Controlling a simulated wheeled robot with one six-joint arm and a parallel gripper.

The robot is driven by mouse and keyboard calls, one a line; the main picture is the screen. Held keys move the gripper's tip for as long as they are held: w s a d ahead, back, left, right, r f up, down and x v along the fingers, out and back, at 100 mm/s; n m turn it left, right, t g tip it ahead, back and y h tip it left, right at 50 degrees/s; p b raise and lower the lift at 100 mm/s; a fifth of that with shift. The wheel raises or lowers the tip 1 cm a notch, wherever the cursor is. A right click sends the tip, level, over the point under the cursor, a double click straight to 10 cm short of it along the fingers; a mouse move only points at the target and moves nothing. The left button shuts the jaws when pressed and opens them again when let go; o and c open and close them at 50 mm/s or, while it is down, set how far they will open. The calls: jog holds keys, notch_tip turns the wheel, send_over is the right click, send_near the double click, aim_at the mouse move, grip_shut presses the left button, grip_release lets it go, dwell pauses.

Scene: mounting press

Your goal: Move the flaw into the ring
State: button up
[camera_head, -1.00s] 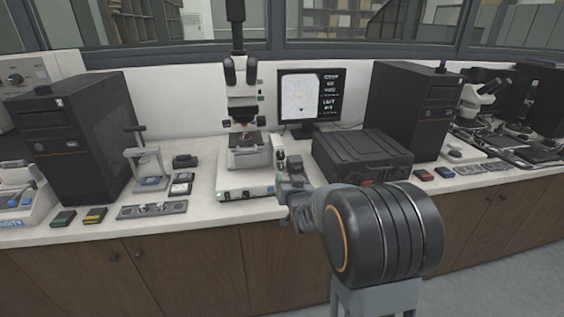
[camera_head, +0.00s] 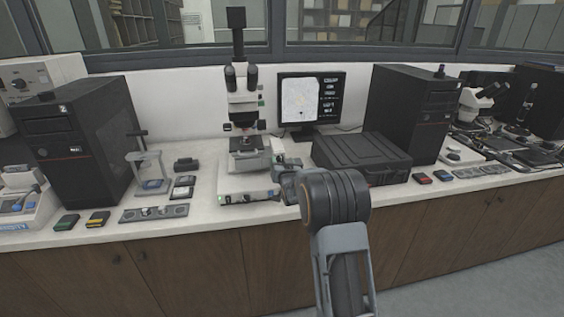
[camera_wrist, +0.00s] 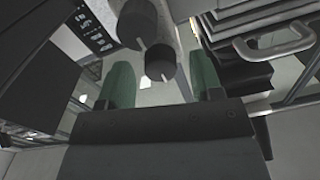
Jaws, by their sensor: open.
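The microscope (camera_head: 243,100) stands on a white base in the middle of the bench. The monitor (camera_head: 310,98) behind it shows a pale picture with faint marks and a column of text. The flaw and ring are too small to tell apart there. My gripper (camera_head: 284,165) is at the right side of the microscope's stage (camera_head: 249,160), partly hidden by my arm. In the wrist view my gripper (camera_wrist: 167,88) is open, with green fingertips on either side of a dark round knob (camera_wrist: 160,63). A second dark knob (camera_wrist: 138,22) is beyond it. I cannot tell whether the fingers touch the knob.
A black case (camera_head: 362,158) lies close to the right of my gripper. A black computer tower (camera_head: 405,115) stands behind it, another (camera_head: 75,140) at the left. Small coloured boxes and a grey plate (camera_head: 153,213) lie along the front left of the bench.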

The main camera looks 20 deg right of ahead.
jog(key=shift+w, duration=0.35)
jog(key=c, duration=0.9)
jog(key=shift+f+n+b, duration=0.3)
jog(key=shift+f+b, duration=0.05)
jog(key=shift+b, duration=0.9)
jog(key=shift+c, duration=0.2)
jog(key=shift+r+n+b, duration=0.3)
jog(key=shift+n+b, duration=0.4)
jog(key=shift+b, duration=0.55)
jog(key=o, duration=0.9)
jog(key=shift+o, duration=0.2)
jog(key=shift+s, duration=0.15)
